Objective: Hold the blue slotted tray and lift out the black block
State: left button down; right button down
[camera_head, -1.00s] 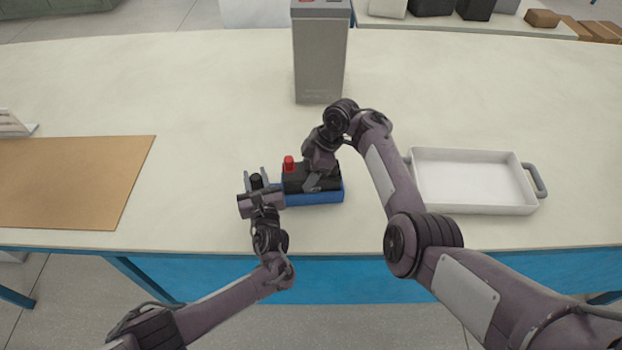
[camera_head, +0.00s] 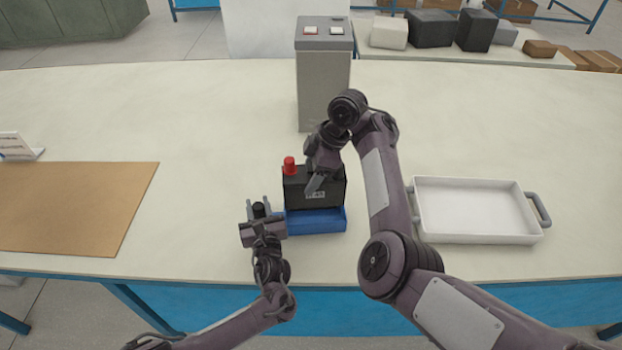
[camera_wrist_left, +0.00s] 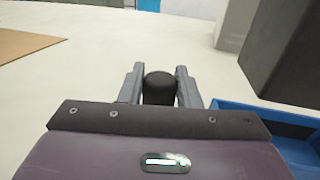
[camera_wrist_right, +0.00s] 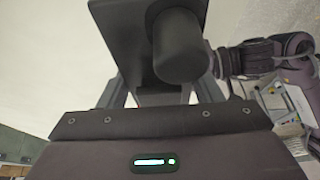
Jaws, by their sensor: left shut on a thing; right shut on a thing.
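The black block (camera_head: 298,196), with a red cap on its left top corner, hangs upright above the blue slotted tray (camera_head: 318,222). My right gripper (camera_head: 316,187) is shut on the block's upper part from above. In the right wrist view the block (camera_wrist_right: 122,38) and a black round post (camera_wrist_right: 180,50) fill the space at the fingers. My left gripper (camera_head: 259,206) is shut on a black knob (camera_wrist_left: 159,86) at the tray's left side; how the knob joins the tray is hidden. The tray (camera_wrist_left: 268,124) stands on the table. Its slots are mostly hidden.
A grey box (camera_head: 323,85) with red and white buttons stands behind the block. A white tray (camera_head: 475,235) with grey handles lies to the right. A brown mat (camera_head: 75,207) lies to the left. The table between mat and blue tray is clear.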

pick_arm(q)
jog(key=shift+f, duration=0.15)
pick_arm(e)
jog(key=shift+w+r, duration=0.1)
jog(key=shift+r, duration=0.1)
pick_arm(q)
jog(key=c, duration=1)
grip_release()
jog(key=shift+s, duration=0.1)
jog(key=s, duration=0.3)
jog(key=s+d, duration=0.1)
jog(key=s, duration=0.3)
jog(key=s+d, duration=0.1)
jog(key=s, duration=0.3)
jog(key=shift+s+d, duration=0.15)
jog(key=shift+s, duration=0.05)
jog(key=shift+w, duration=0.1)
jog(key=w, duration=0.3)
jog(key=w+a, duration=0.1)
jog(key=w, duration=0.3)
jog(key=w+a, duration=0.1)
jog(key=w, duration=0.3)
jog(key=shift+a+r, duration=0.1)
jog(key=shift+r, duration=0.1)
jog(key=shift+w+f, duration=0.1)
jog(key=shift+w, duration=0.2)
pick_arm(e)
jog(key=shift+f, duration=2.75)
